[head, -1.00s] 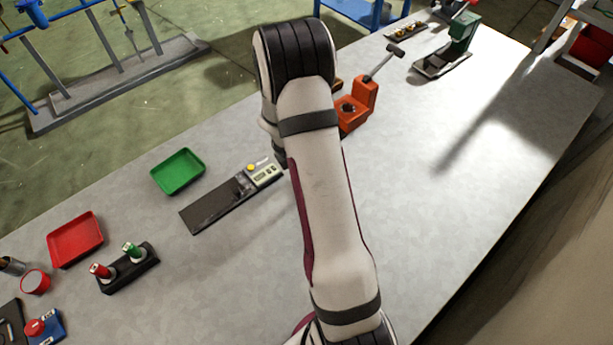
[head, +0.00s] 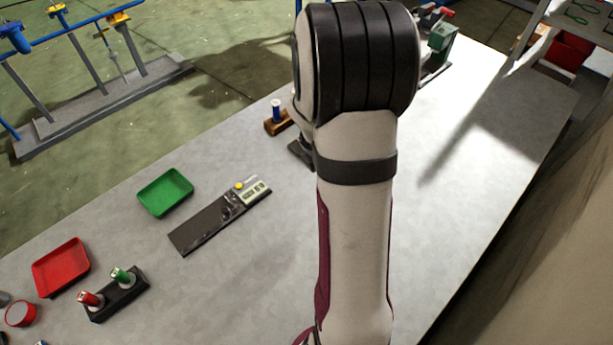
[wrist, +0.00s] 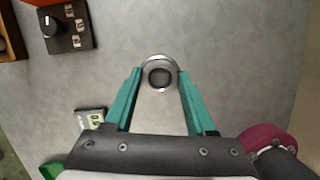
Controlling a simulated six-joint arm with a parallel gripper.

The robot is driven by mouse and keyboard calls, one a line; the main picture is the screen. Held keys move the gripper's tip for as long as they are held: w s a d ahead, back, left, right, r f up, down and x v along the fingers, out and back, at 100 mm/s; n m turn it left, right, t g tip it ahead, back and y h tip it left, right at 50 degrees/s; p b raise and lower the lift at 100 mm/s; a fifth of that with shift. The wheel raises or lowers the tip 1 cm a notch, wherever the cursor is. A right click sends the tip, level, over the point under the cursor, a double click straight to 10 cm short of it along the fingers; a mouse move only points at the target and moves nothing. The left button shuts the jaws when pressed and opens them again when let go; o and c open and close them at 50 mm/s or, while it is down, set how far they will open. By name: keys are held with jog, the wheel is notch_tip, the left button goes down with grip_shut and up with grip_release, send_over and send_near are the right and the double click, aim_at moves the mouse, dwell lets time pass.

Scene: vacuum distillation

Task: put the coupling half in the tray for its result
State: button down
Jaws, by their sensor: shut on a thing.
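The coupling half is a round metal ring with a dark centre (wrist: 159,77), seen from above in the wrist view. My gripper (wrist: 160,72) has its teal fingers closed on its two sides, above the grey table. In the head view my arm hides the fingers and the coupling half. A green tray (head: 166,194) and a red tray (head: 61,268) lie on the left of the table; both look empty. A dark gauge plate with a display (head: 256,191) lies right of the green tray; the display also shows in the wrist view (wrist: 91,118).
A black rack (head: 119,296) holds a red-topped and a green-topped item near the red tray. A wooden block with a blue item (head: 277,123) stands behind the gauge. A dark box with a knob (wrist: 68,29) is at upper left in the wrist view.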

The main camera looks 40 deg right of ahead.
jog(key=shift+s+d+r, duration=0.3)
jog(key=shift+s+r, duration=0.1)
jog(key=shift+s, duration=0.1)
jog(key=shift+s+d+r, duration=0.25)
jog(key=shift+s+r, duration=0.1)
jog(key=shift+s, duration=0.15)
jog(key=w+a+m+g+y, duration=0.1)
jog(key=w+a+m+y, duration=0.2)
jog(key=w+a+m, duration=0.8)
jog(key=w+a+m+y, duration=0.2)
jog(key=w+a+m, duration=0.6)
jog(key=w+m, duration=0.7)
jog(key=m+t, duration=0.4)
jog(key=m, duration=1.6)
send_over(62, 268)
jog(key=d, duration=0.1)
jog(key=f, duration=0.6)
jog(key=shift+s+d+f, duration=0.1)
jog(key=shift+s, duration=0.3)
jog(key=shift+s+a+f, duration=0.1)
jog(key=shift+a+f, duration=0.2)
jog(key=shift+f, duration=1.8)
